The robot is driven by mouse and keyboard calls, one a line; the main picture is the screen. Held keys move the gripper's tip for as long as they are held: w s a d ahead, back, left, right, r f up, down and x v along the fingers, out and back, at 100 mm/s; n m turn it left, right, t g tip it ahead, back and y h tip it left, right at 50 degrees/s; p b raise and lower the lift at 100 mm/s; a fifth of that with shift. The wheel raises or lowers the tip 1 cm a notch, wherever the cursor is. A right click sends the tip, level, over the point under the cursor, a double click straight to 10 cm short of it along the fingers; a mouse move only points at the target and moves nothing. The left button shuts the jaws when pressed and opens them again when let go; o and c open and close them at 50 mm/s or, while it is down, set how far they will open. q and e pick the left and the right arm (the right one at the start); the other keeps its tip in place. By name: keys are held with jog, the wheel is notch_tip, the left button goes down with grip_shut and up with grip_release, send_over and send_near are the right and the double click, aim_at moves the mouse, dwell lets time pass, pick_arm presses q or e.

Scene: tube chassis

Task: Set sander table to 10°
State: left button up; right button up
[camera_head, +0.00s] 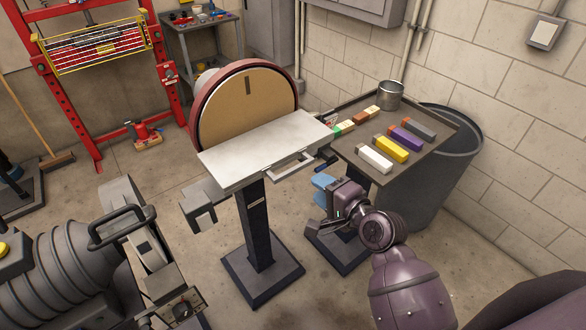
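The disc sander's table (250,150) is a pale flat plate in front of the large tan sanding disc (230,108), which has a dark red rim. The plate looks near level, but I cannot read its exact angle. A bar handle (292,165) shows at its front edge. My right gripper (318,203), with blue parts at its tip, is below and to the right of the plate, apart from the handle. I see nothing held, but its finger gap is unclear. My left gripper is out of view.
A side stand (420,160) with several coloured blocks and a metal cup (390,95) is close to my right arm. A grey bin (465,140) stands behind it. A grey machine (75,265) fills the lower left. The sander's base (262,275) stands on open floor.

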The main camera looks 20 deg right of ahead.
aim_at(295, 171)
jog(key=x, duration=1)
jog(key=shift+w, duration=0.2)
grip_shut()
